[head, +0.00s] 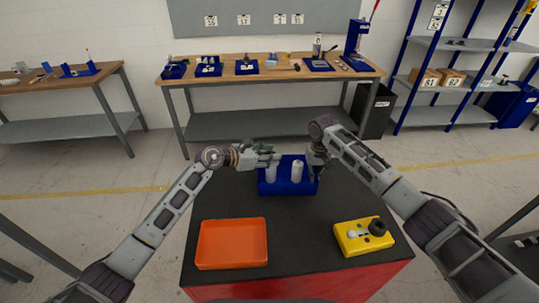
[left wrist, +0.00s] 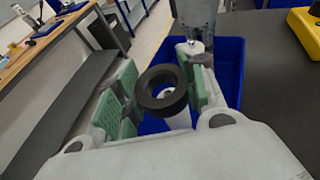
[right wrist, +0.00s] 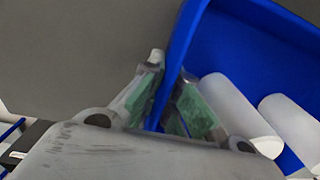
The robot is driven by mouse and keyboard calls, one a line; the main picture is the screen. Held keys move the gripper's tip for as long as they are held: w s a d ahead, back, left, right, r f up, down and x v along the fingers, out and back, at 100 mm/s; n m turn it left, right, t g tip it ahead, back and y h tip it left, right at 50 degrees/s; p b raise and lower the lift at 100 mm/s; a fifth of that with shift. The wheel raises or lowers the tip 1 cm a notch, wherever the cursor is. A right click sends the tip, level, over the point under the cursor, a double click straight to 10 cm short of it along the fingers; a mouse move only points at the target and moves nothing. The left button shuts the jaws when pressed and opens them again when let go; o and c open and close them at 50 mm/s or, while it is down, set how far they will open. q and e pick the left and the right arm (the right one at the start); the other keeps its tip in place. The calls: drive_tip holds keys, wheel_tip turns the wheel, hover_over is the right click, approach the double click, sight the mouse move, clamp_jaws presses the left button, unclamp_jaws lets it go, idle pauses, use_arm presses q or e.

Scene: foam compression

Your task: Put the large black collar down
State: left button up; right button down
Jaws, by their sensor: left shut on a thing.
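The large black collar (left wrist: 162,90) is a thick black ring between the green pads of my left gripper (left wrist: 160,92), which is shut on it. A white cylinder (left wrist: 180,121) shows just below the ring; I cannot tell whether they touch. In the head view my left gripper (head: 270,155) is over the left part of the blue bin (head: 287,188), above one white cylinder (head: 271,173). My right gripper (right wrist: 168,98) has one finger on each side of the bin's wall (right wrist: 176,62) and looks closed on it. In the head view it is at the bin's right side (head: 316,172).
A second white cylinder (head: 297,172) stands in the bin. An orange tray (head: 232,244) lies at the front left of the black table (head: 290,240). A yellow box (head: 362,239) with a dark round part on top is at front right. The table between them is clear.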

use_arm(q)
drive_tip(key=shift+f, duration=0.35)
drive_tip(key=o, duration=1)
drive_tip(key=shift+r, duration=0.1)
drive_tip(key=shift+a+r, duration=0.1)
drive_tip(key=shift+r, duration=0.45)
drive_tip(key=v, duration=1.1)
drive_tip(key=shift+s+a+r, duration=0.15)
drive_tip(key=shift+a+r, duration=0.05)
drive_tip(key=shift+a, duration=0.1)
use_arm(e)
drive_tip(key=c, duration=1.6)
unclamp_jaws()
